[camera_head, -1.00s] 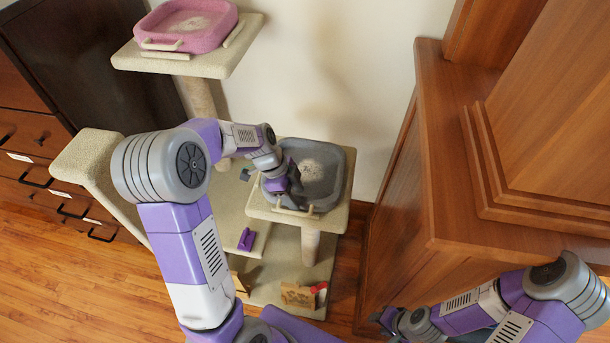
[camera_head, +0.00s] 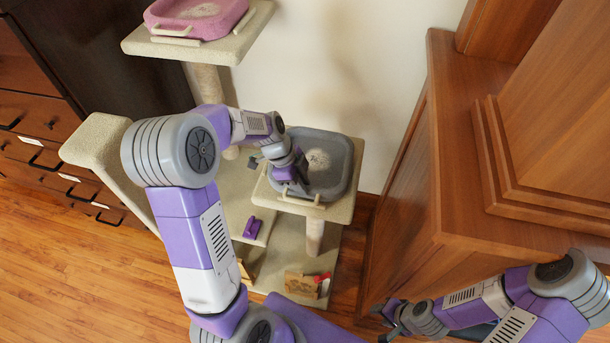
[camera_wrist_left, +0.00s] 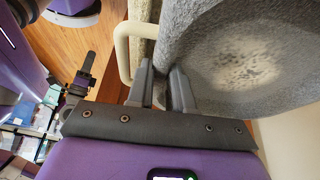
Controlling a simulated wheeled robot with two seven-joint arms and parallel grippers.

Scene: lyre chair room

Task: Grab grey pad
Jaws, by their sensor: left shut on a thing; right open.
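The grey pad (camera_head: 340,184) is a grey plush tray-like bed with a pale speckled centre. It rests on the lower right shelf of the cat tree. My left gripper (camera_head: 290,184) is at its front left edge. In the left wrist view the fingers (camera_wrist_left: 166,86) are shut on the rim of the grey pad (camera_wrist_left: 205,45), one on each side. My right gripper (camera_head: 386,322) is low in the head view, far from the pad, open; its fingers are partly hidden.
The beige shelf (camera_head: 335,212) has a cream handle-like bar (camera_head: 300,201) at its front. A pink pad (camera_head: 215,22) sits on the higher shelf. A wooden cabinet (camera_head: 445,130) stands close on the right, dark drawers (camera_head: 40,125) on the left. Small toys lie on the tree's base.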

